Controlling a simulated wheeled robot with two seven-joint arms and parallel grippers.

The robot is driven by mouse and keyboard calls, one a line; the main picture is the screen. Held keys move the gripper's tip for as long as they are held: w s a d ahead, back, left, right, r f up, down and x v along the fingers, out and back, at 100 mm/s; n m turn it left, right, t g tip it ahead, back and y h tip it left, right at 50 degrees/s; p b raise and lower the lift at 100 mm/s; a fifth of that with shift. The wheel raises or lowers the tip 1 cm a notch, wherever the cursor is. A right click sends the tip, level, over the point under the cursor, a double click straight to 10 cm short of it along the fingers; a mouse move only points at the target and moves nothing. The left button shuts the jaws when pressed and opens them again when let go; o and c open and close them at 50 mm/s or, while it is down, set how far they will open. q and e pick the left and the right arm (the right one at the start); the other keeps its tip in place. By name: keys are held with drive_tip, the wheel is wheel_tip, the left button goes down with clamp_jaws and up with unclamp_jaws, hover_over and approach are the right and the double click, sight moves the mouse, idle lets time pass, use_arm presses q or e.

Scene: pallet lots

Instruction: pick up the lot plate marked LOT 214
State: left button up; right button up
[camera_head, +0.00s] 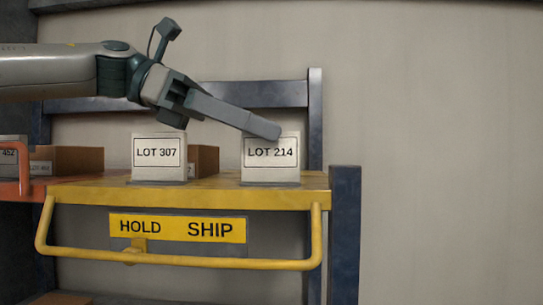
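The LOT 214 plate (270,165) is a white upright label plate on a grey foot. It stands on the right part of the yellow shelf (220,196). My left gripper (264,130) reaches in from the upper left, and its finger end overlaps the plate's top edge. I see the fingers from the side as one grey bar, so the gap between them is hidden. I cannot tell whether they touch the plate. My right gripper is out of view.
The LOT 307 plate (159,152) stands to the left on the same shelf, with a brown box (204,160) behind. A yellow rail (180,259) and a HOLD SHIP sign (178,228) are on the front. A blue post (344,235) stands at right. An orange shelf (70,188) is at left.

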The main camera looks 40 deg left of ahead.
use_arm(q)
drive_tip(key=shift+s, duration=0.1)
clamp_jaws()
drive_tip(key=shift+r, duration=0.15)
drive_tip(key=shift+r+b, duration=0.65)
drive_tip(key=shift+r, duration=0.15)
wheel_tip(320, 180, up, 2)
drive_tip(key=shift+r+b, duration=0.1)
drive_tip(key=shift+b, duration=0.45)
drive_tip(key=s+d+r+b, duration=0.3)
drive_tip(key=s+r, duration=0.4)
drive_tip(key=s, duration=0.4)
drive_tip(key=shift+s+b, duration=0.15)
drive_tip(key=shift+b, duration=0.5)
